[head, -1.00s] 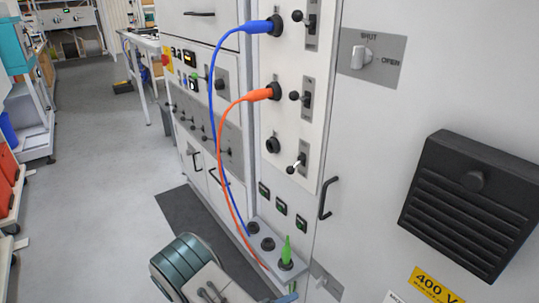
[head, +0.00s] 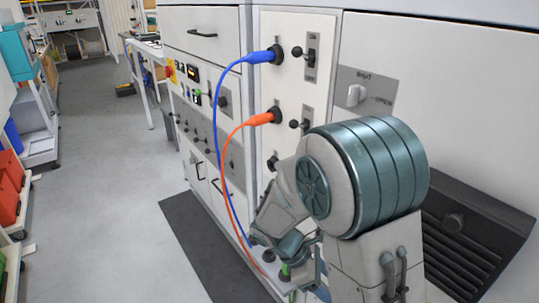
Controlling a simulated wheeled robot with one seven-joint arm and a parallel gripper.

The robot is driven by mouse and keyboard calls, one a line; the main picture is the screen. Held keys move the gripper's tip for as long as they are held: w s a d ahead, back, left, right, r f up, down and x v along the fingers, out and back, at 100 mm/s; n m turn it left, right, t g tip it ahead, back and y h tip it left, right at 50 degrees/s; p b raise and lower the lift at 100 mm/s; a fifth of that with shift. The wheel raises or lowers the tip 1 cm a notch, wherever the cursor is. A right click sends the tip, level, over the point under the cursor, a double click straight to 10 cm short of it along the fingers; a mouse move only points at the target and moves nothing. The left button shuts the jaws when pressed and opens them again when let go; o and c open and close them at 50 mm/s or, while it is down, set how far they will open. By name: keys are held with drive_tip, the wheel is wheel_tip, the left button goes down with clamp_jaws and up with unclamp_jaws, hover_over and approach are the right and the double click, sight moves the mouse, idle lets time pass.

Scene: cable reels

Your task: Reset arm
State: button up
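My arm reaches in from the lower right, its large ribbed joint in front of the cabinet. My gripper (head: 284,257) is low over the socket shelf at the cabinet's foot, close to the green plug (head: 285,271). The finger gap is too small and covered to tell open from shut, or whether it touches the plug. The blue plug (head: 262,56) sits in the upper panel socket, and the orange plug (head: 263,118) sits in the socket below it. Their cables hang down toward the shelf.
The cabinet (head: 440,60) has a SHUT/OPEN knob (head: 356,95) and a black vent (head: 470,235), partly behind my arm. Toggle levers stand beside the sockets. A dark mat (head: 205,240) lies at the cabinet's foot. The floor at left is open, with shelving along the far left.

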drive_tip(key=s+d+r+m+t+y+p, duration=0.1)
drive_tip(key=s+r+m+t+y+p, duration=0.1)
drive_tip(key=r+m, duration=0.6)
drive_tip(key=s+r+m+t+y+p, duration=0.3)
drive_tip(key=r+m, duration=0.6)
drive_tip(key=r, duration=0.3)
drive_tip(key=s+y+p, duration=0.1)
drive_tip(key=s+y, duration=0.1)
drive_tip(key=y, duration=0.1)
drive_tip(key=shift+s+d+p, duration=0.25)
drive_tip(key=shift+d+p, duration=0.1)
drive_tip(key=shift+p, duration=0.05)
